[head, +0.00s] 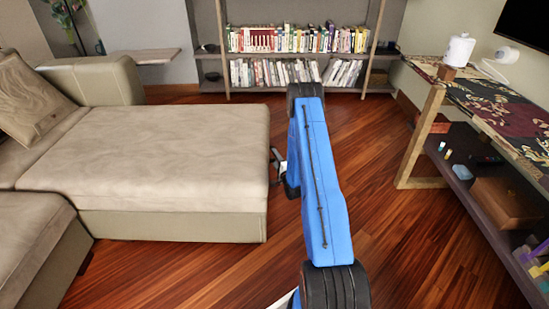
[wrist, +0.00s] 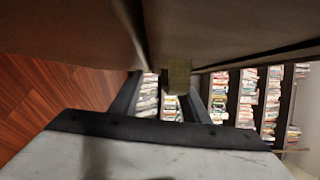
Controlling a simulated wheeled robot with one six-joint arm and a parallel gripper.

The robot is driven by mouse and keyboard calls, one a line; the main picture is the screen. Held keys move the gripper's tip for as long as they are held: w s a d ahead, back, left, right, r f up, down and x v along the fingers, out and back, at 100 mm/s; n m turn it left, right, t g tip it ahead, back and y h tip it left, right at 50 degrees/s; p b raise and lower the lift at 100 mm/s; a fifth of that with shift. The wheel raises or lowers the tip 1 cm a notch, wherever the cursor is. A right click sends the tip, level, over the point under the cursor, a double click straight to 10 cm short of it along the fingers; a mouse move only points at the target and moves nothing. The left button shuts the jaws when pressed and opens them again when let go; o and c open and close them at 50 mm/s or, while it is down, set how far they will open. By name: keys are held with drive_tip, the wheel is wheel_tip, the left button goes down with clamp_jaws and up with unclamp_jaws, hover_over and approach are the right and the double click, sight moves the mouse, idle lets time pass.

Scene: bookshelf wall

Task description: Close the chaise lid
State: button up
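The chaise (head: 165,225) stands at left in the head view, with its beige padded lid (head: 170,150) lying nearly flat over the base. My gripper (head: 279,165) is at the chaise's right edge, mostly hidden behind my blue arm. In the wrist view my gripper (wrist: 163,95) shows two dark fingers spread apart. A small tan block (wrist: 178,77) appears between the fingertips, close to the chaise's side. I cannot tell whether the fingers touch it. The dark lid (wrist: 215,30) and base (wrist: 75,30) fill the top, with a narrow seam between them.
A bookshelf (head: 290,70) stands at the back. A wooden desk (head: 435,120) with a lower shelf is at right. Bare wood floor (head: 390,240) lies between chaise and desk. A sofa seat (head: 35,240) adjoins the chaise at front left.

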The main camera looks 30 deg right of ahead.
drive_tip(key=shift+s+f, duration=0.15)
drive_tip(key=shift+f, duration=0.05)
drive_tip(key=s+a, duration=0.1)
drive_tip(key=s, duration=0.7)
drive_tip(key=s+a, duration=0.2)
drive_tip(key=s, duration=0.6)
drive_tip(key=shift+s+a, duration=0.25)
drive_tip(key=shift+s, duration=0.15)
